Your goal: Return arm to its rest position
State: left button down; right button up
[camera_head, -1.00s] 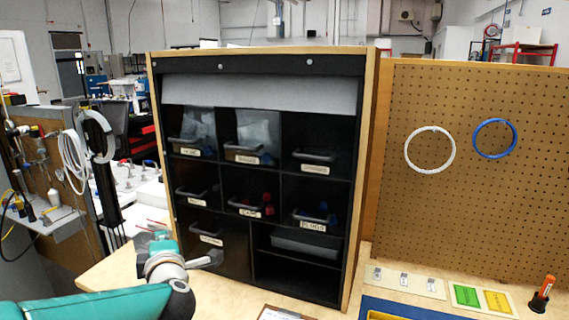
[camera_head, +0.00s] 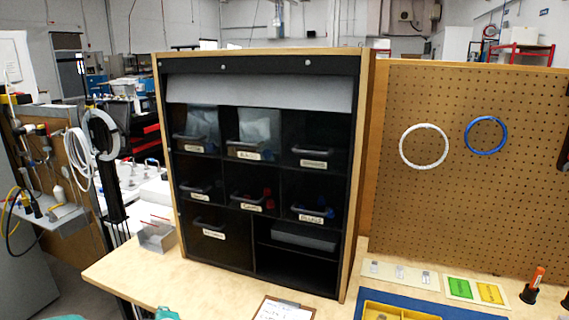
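Neither gripper shows in the head view. Small teal pieces of my own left arm (camera_head: 166,314) show at the bottom edge, left of the clipboard; the rest of that arm is out of frame. No part of my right arm is in view.
A black shelf cabinet (camera_head: 265,92) with labelled bins stands on the wooden table (camera_head: 125,270). A pegboard (camera_head: 440,210) holds white and blue rings.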

pick_arm(q)
jog(key=s+d+f+m+g+h, duration=0.2)
jog(key=s+d+f+m+h, duration=0.15)
jog(key=s+f, duration=0.55)
jog(key=s+d+f+m+g+h, duration=0.2)
jog(key=s+d+f+m+g, duration=0.15)
jog(key=f, duration=0.95)
jog(key=s+d+f+m+g+h, duration=0.2)
jog(key=s+d+m, duration=0.2)
jog(key=s, duration=0.5)
jog(key=s+d+f+m+g+h, duration=0.2)
jog(key=s+d+m, duration=0.3)
jog(key=s, duration=0.4)
jog(key=shift+s+d+f+g, duration=0.35)
jog(key=shift+d+g, duration=0.1)
jog(key=shift+g, duration=0.2)
jog(key=shift+h, duration=0.25)
